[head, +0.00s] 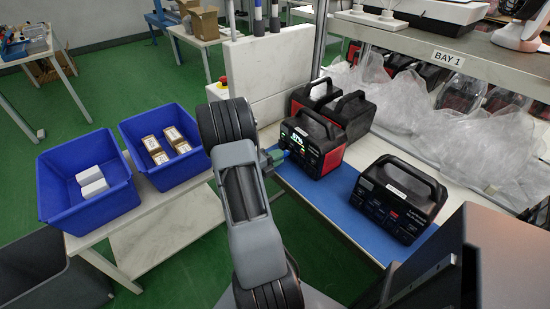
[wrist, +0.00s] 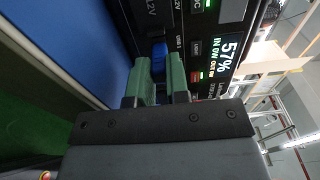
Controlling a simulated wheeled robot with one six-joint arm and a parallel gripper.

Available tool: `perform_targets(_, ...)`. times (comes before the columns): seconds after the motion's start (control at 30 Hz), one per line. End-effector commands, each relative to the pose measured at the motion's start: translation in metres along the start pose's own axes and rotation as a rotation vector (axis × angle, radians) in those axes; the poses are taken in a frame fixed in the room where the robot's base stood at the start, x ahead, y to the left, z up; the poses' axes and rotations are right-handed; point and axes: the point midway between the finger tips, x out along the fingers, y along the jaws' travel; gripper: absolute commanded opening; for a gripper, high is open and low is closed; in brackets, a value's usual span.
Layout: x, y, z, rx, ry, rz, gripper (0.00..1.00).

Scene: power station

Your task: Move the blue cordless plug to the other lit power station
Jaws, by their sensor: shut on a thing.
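My gripper (head: 275,157) has green fingertips and is at the front of a lit red and black power station (head: 318,140). In the wrist view, my gripper (wrist: 158,76) is shut on the blue plug (wrist: 158,54), one finger on each side. The plug's far end meets the station's front panel (wrist: 192,68), near the 12V and USB markings; how deep it sits is hidden. The station's display (wrist: 231,54) reads 57% and green lights glow. A second black power station (head: 398,200) stands to the right on the blue mat (head: 328,207); its display looks dark.
More red and black stations (head: 352,112) stand behind the lit one. Clear plastic bags (head: 455,145) lie beneath the BAY 1 shelf (head: 447,58). Blue bins (head: 85,180) with small boxes stand at the left. A bare mat strip lies before the stations.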

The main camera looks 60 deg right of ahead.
Motion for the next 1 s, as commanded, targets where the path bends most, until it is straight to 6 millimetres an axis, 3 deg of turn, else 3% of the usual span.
perform_targets(0.97, 0.0059, -0.0006, 0.0000, 0.001, 0.001, 0.000, 0.00)
perform_targets(1.0, 0.0057, -0.0002, 0.0001, 0.001, 0.001, 0.000, 0.19)
